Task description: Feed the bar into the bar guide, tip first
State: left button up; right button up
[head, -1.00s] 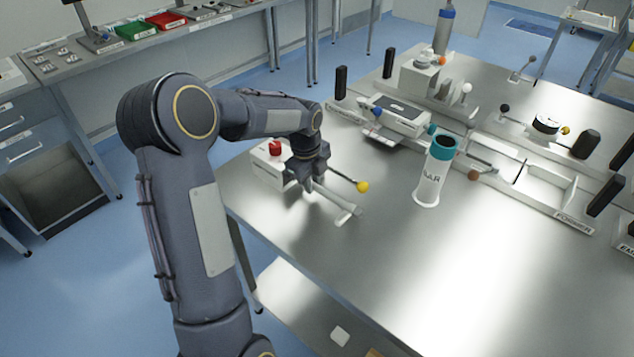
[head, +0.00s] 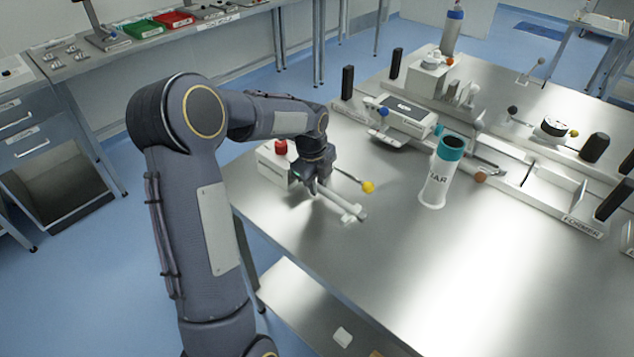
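A pale grey rod (head: 336,201), which looks like the bar, slants low over the near left part of the steel table. Its far end meets a small pale crosspiece (head: 350,217); I cannot tell whether that belongs to the bar or supports it. My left gripper (head: 312,183) points down at the rod's near end, beside a white box. Its fingers are dark and small, and I cannot tell whether they grip the rod. No part is clearly recognisable as the bar guide. My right gripper is not in view.
The white box (head: 268,165) has a red button (head: 281,147); a lever with a yellow knob (head: 368,187) reaches out beside it. A white cylinder with a teal rim (head: 436,185) stands to the right. Devices line the raised rail behind. The table's front right (head: 480,270) is clear.

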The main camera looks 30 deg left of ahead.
pick_arm(q)
jog(key=o, duration=0.5)
jog(key=shift+s+a+r, duration=0.1)
jog(key=shift+s+r, duration=0.05)
jog(key=shift+r, duration=1.15)
jog(key=shift+s+d+r, duration=0.1)
jog(key=shift+s+r, duration=0.1)
jog(key=shift+r, duration=1.15)
jog(key=shift+s+a+r, duration=0.1)
jog(key=shift+s+r, duration=0.05)
jog(key=shift+r, duration=1.15)
